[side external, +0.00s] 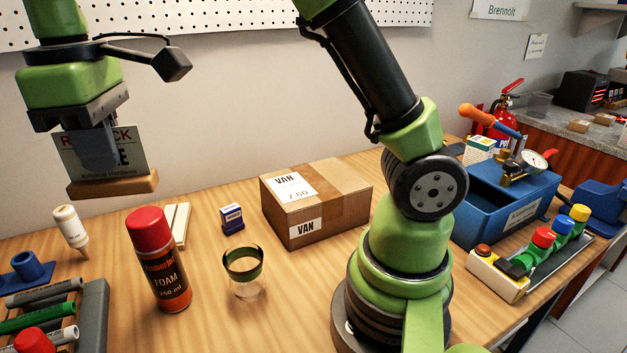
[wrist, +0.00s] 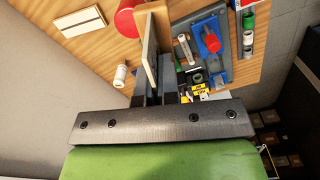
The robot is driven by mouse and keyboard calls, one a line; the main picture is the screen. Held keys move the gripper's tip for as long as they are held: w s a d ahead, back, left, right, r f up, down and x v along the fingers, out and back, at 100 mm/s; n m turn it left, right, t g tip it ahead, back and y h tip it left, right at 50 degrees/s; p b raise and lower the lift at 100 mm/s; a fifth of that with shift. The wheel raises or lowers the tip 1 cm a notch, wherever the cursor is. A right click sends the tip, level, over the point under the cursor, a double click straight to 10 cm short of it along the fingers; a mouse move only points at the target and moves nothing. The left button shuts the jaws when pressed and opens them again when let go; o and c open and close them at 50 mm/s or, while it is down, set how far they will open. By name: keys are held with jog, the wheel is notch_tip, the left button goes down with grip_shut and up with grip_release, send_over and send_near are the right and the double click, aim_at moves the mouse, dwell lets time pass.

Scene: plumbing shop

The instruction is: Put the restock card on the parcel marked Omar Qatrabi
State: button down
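My gripper (side external: 98,148) is at the upper left in the side view, shut on the restock card (side external: 132,150), a sign with red and dark print on a wooden foot (side external: 112,184). It holds the card upright above the table; the fingers hide part of the print. In the wrist view the card (wrist: 151,48) shows nearly edge-on between the fingers. A brown cardboard parcel (side external: 345,195) stands mid-table, right of and apart from my gripper. Its labels (side external: 306,227) read "VAN"; I see no Omar Qatrabi name on it.
A red-capped foam can (side external: 158,260), a glass jar (side external: 244,273) and a small blue box (side external: 232,218) stand between card and parcel. A marker tray (side external: 92,315) is front left. A blue pump tank (side external: 505,205) and coloured-capped rack (side external: 540,255) are right.

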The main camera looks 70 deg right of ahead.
jog(key=d+m, duration=0.4)
jog(key=d, duration=0.7)
jog(key=m, duration=1.1)
send_over(314, 180)
notch_tip(314, 180, down, 15)
jog(key=shift+f, duration=0.1)
jog(key=shift+f, duration=0.15)
jog(key=c, duration=1.4)
grip_release()
jog(key=shift+o, duration=0.2)
